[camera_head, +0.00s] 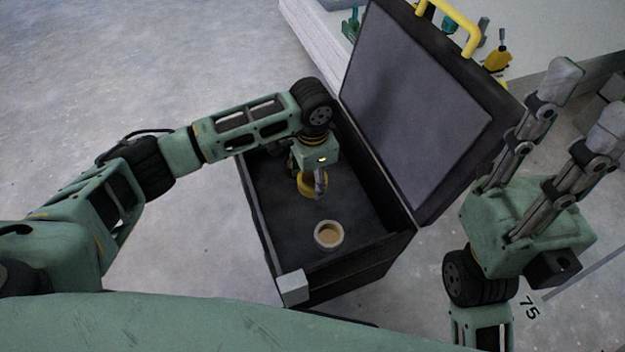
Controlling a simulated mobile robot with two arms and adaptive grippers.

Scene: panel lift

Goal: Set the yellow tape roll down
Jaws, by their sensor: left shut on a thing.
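My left gripper (319,184) reaches down into the open dark box (262,212) and is shut on the yellow tape roll (309,189). The roll is partly hidden by the finger and hand. I cannot tell whether it touches the box floor or hangs just above it. My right gripper (580,105) is at the right, its fingers pointing up, apart and empty, outside the box.
A white-rimmed round thing with a tan middle (328,235) is in the box, nearer me than the yellow roll. The box's lid (415,95) stands open with a yellow handle (473,43). A pale bench (560,30) behind holds a yellow bottle-like thing (497,58).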

